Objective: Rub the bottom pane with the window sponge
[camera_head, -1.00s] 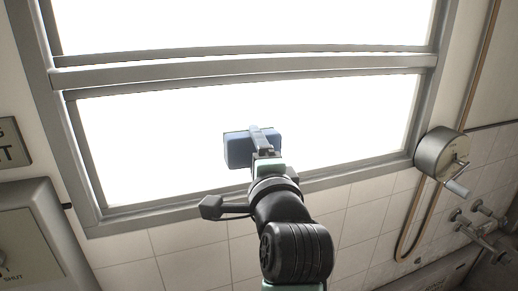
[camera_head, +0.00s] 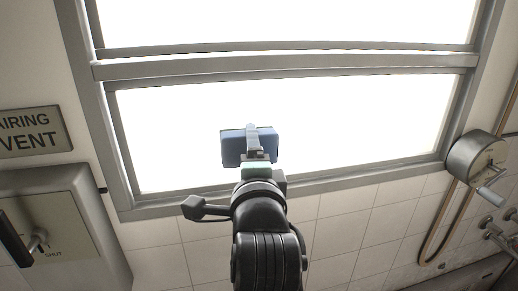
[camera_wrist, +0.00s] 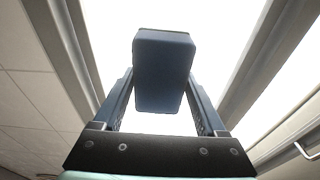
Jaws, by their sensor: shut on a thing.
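The window sponge is a blue block (camera_head: 234,147) held in my gripper (camera_head: 253,143), in front of the bottom pane (camera_head: 330,125) in the head view. In the wrist view the sponge (camera_wrist: 162,75) sits between the two fingers of my gripper (camera_wrist: 160,95), which are shut on it. The bottom pane is bright white in a grey metal frame. The sponge overlaps the lower middle-left part of the pane. I cannot tell whether it touches the glass.
A grey frame bar (camera_head: 290,64) divides the bottom pane from the upper pane (camera_head: 280,22). A round crank box (camera_head: 472,157) is at the right of the frame. A metal box (camera_head: 66,225) with a lever and an "AIRING VENT" sign (camera_head: 33,132) are at the left. Tiles (camera_head: 335,222) lie below.

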